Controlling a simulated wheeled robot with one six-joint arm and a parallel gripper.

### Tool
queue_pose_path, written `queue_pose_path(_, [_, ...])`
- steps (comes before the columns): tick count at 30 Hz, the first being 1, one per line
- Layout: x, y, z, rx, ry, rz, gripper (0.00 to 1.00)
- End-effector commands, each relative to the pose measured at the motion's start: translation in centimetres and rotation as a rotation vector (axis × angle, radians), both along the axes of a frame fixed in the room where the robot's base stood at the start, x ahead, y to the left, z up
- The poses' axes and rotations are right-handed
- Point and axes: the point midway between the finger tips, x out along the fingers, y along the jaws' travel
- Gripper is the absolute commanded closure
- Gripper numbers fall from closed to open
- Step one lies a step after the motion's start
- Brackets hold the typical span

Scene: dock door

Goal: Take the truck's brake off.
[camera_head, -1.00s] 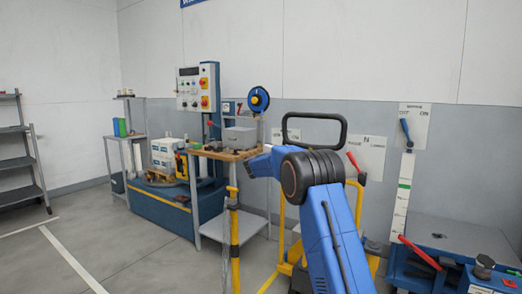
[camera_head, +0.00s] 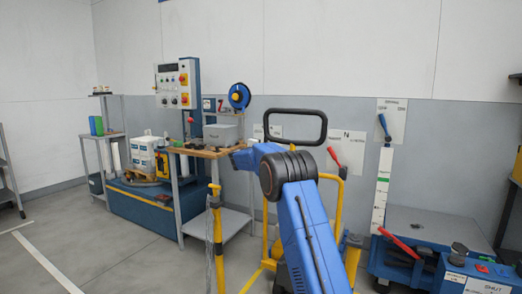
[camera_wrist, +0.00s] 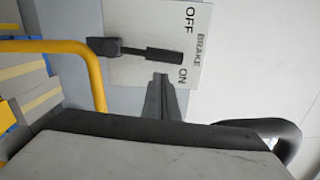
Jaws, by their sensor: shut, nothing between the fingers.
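In the wrist view a pale brake plate (camera_wrist: 120,18) reads BRAKE, OFF and ON, turned sideways. Its black lever (camera_wrist: 165,55) has its grip end between the two words, somewhat nearer ON. My gripper (camera_wrist: 161,80) is shut and empty, its tips just below the lever in the picture, near ON. I cannot tell whether they touch it. In the head view the truck shows a black loop handle (camera_head: 296,112) and yellow frame (camera_head: 339,215). My blue arm stands in front of it, and my fingers are hidden there.
A red lever (camera_head: 334,156) on an N-marked plate is right of the handle. A blue lever (camera_head: 383,122) is further right, above a low blue unit (camera_head: 465,272). A wooden-topped bench (camera_head: 190,151) stands to the left. Yellow tubing (camera_wrist: 92,65) runs left of the brake plate.

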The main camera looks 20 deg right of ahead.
Motion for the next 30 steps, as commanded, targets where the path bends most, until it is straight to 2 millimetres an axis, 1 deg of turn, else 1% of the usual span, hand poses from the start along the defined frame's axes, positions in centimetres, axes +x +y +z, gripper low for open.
queue_pose_path(1, [0.6,-0.7,0.0,0.001,-0.001,-0.001,1.0])
queue_pose_path(4, [1.5,-1.8,0.0,0.001,-0.001,-0.001,1.0])
queue_pose_path(10, [2.8,-3.2,0.0,0.001,-0.001,0.001,1.0])
queue_pose_path(15, [3.1,-3.6,0.1,0.001,-0.002,0.001,1.0])
queue_pose_path(30, [3.0,-3.6,0.2,-0.018,0.023,0.001,1.0])
